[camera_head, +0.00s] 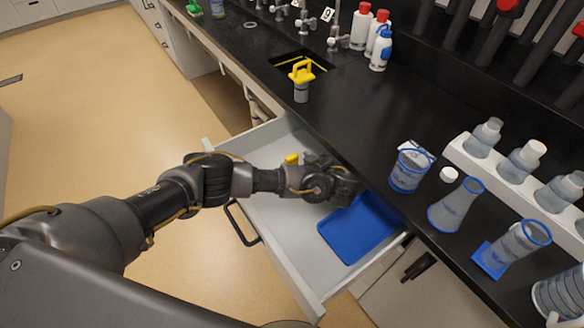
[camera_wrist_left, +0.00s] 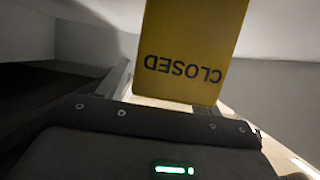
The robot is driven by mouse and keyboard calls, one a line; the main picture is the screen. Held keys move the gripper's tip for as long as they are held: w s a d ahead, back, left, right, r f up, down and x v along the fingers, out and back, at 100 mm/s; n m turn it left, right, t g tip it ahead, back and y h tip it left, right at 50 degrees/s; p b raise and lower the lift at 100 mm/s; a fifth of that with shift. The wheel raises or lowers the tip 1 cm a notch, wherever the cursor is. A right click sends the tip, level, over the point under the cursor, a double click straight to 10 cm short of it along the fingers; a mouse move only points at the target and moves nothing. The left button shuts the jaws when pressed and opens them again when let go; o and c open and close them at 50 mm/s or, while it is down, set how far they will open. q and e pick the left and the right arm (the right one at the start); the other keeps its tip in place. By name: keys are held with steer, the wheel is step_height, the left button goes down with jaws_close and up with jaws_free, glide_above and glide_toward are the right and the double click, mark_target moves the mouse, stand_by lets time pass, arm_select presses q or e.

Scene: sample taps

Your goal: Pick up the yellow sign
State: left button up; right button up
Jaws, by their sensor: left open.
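The yellow sign (camera_wrist_left: 190,50) fills the upper middle of the left wrist view, with the word CLOSED upside down on it. In the head view only a small yellow piece (camera_head: 291,158) shows inside the open drawer, beside my left gripper; the arm seems to hide the rest. My left gripper (camera_head: 343,188) is open and low over the drawer. In the left wrist view the sign stands in front of the gripper, near its fingers; I cannot tell whether they touch it. My right gripper is not in view.
The pulled-out white drawer (camera_head: 285,245) has walls around my left gripper and a blue tray (camera_head: 362,228) inside. The black counter (camera_head: 370,130) edge runs close by, with a blue-rimmed beaker (camera_head: 410,170), a flask (camera_head: 455,206) and a yellow-handled container (camera_head: 301,80). The floor at left is clear.

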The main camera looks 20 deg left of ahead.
arm_select(q)
steer(key=shift+w+a+f+p, duration=0.2)
steer(key=shift+w+a+p, duration=0.15)
steer(key=shift+w+a, duration=0.15)
steer(key=shift+w+a+f, duration=0.2)
steer(key=shift+a, duration=0.15)
steer(key=shift+c, duration=0.8)
steer(key=c, duration=0.9)
